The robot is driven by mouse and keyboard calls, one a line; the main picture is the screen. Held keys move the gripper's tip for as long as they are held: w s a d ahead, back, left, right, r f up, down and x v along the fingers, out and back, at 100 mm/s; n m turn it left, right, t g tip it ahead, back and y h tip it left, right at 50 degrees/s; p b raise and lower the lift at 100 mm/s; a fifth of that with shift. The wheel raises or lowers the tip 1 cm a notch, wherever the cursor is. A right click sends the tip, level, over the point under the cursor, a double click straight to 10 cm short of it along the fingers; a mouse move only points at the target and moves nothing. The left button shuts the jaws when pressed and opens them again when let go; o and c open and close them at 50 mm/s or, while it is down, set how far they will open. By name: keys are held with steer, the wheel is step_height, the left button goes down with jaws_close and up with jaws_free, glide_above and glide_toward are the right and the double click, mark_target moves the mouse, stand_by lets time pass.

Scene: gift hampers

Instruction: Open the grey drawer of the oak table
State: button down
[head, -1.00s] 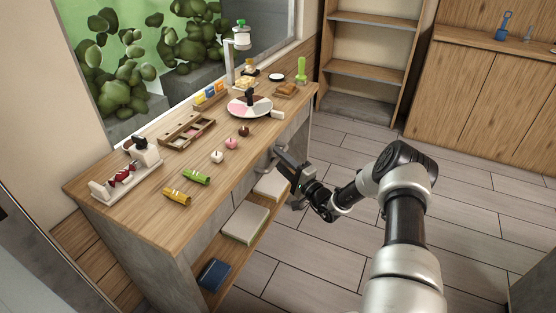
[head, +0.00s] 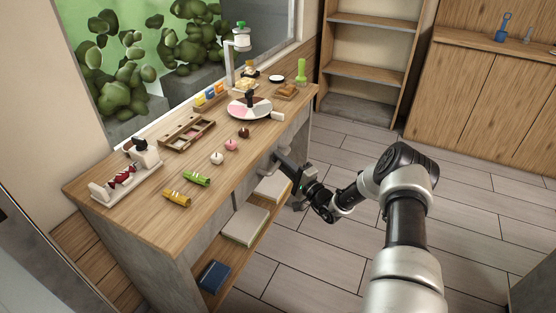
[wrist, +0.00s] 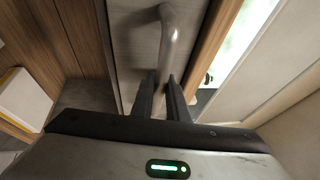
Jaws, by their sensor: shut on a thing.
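The oak table (head: 140,218) stands along the window wall. The grey drawer (wrist: 136,48) is under its top, and its front fills the upper middle of the wrist view. A curved metal handle (wrist: 172,22) stands out from that front. My gripper (wrist: 161,92) is at the drawer front with its two fingers close together, shut on the lower part of the handle. In the head view my gripper (head: 279,158) is just under the table's front edge and hides most of the handle. I see no clear gap around the drawer front.
Small items, a round plate (head: 249,107) and a wooden tray (head: 187,134) stand on the tabletop. A low shelf under it holds pale boxes (head: 245,222) and a blue book (head: 212,275). The tiled floor (head: 320,255) in front is open.

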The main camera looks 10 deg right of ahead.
steer(key=s+d, duration=1.2)
steer(key=d, duration=0.4)
steer(key=shift+d, duration=0.3)
steer(key=c, duration=1.7)
jaws_free()
steer(key=v, duration=1.7)
steer(key=shift+s+d, duration=0.1)
steer(key=shift+s, duration=0.1)
